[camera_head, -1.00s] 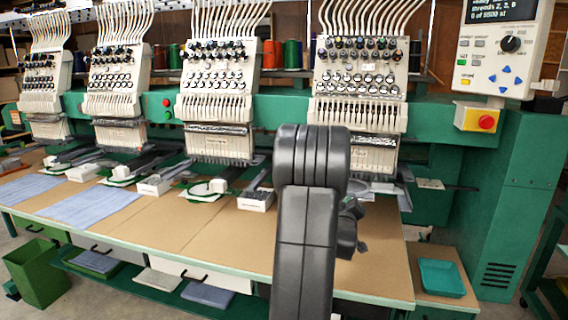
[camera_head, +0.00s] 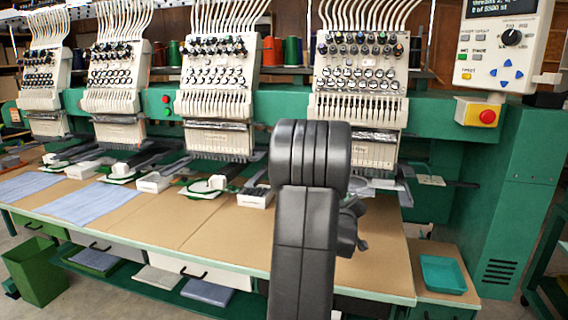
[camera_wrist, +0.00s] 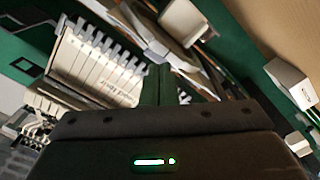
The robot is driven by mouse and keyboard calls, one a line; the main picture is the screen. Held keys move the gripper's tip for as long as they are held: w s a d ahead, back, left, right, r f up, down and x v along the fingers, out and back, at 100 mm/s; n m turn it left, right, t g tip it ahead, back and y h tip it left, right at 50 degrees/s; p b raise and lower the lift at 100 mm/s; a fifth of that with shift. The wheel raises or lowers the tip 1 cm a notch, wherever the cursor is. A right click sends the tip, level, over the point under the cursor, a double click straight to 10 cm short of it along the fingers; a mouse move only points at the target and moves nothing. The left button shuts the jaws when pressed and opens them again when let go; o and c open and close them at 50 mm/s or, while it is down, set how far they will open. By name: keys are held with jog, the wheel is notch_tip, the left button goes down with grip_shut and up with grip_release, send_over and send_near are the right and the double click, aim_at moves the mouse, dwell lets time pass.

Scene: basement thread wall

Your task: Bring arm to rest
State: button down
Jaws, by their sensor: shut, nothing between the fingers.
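My arm stands folded upright in the middle of the head view, in front of the embroidery machine's table (camera_head: 225,238). Most of my gripper is hidden behind the arm there. In the wrist view my gripper (camera_wrist: 160,75) shows as a dark body with its narrow fingers together and nothing between them. Past it in the wrist view are a tilted white machine head (camera_wrist: 85,70) and part of the tan table top (camera_wrist: 300,25). My gripper looks apart from them.
Several white embroidery heads (camera_head: 215,75) line the green machine. A control panel (camera_head: 505,50) and red stop button (camera_head: 487,116) are at the right. A teal tray (camera_head: 443,274) sits at lower right, a green bin (camera_head: 36,270) at lower left. Blue cloths (camera_head: 90,205) lie on the table's left.

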jog(key=p+v, duration=0.2)
jog(key=v, duration=1.1)
jog(key=shift+p, duration=0.35)
jog(key=shift+r, duration=0.1)
